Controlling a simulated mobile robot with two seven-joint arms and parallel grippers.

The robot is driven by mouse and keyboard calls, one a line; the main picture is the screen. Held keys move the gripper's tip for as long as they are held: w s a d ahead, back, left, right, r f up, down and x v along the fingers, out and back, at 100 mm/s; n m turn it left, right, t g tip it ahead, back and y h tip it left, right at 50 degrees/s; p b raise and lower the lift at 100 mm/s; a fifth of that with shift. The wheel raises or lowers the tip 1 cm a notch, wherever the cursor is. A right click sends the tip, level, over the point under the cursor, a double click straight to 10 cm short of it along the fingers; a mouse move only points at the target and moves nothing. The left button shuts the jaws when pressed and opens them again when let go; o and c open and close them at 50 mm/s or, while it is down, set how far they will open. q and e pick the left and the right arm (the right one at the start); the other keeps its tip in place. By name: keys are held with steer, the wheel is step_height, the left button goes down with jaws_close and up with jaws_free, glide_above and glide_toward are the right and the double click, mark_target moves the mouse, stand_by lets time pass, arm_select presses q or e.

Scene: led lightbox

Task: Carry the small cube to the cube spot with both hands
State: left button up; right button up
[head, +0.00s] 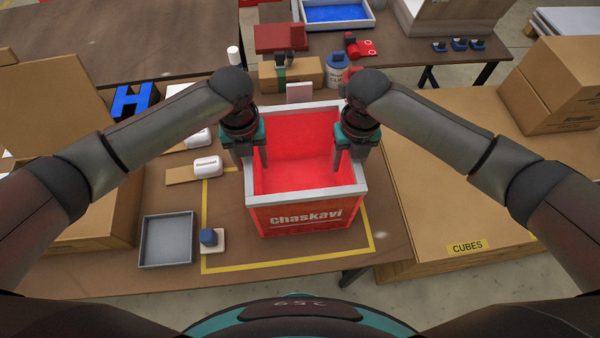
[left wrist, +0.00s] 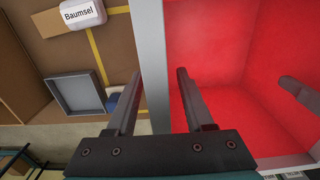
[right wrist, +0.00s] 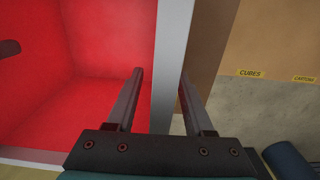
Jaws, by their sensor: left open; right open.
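The small cube is an open-topped red lightbox (head: 305,217) with white rims and "Chaskavi" on its front. It stands on the brown table inside a yellow taped outline. My left gripper (head: 251,163) is open, one finger on each side of the cube's left wall; its wrist view shows the white rim (left wrist: 150,60) between the fingers. My right gripper (head: 349,162) is open and straddles the right wall likewise, with the rim (right wrist: 172,60) between its fingers. The "CUBES" label (head: 467,247) marks the cardboard-coloured surface at the right, which looks clear near it.
A grey tray (head: 166,240) and a blue-topped white switch (head: 209,240) lie left of the cube. White "Baumsel" blocks (left wrist: 83,14) lie behind them. Cardboard boxes (head: 560,80) stand at the back right. Tools and a small carton (head: 292,75) stand behind the cube.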

arm_select(q)
jaws_close()
arm_select(e)
jaws_close()
stand_by(1.0)
arm_select(q)
steer(key=shift+w+r, duration=0.2)
arm_select(e)
steer(key=shift+w+r, duration=0.15)
steer(key=shift+r, duration=0.05)
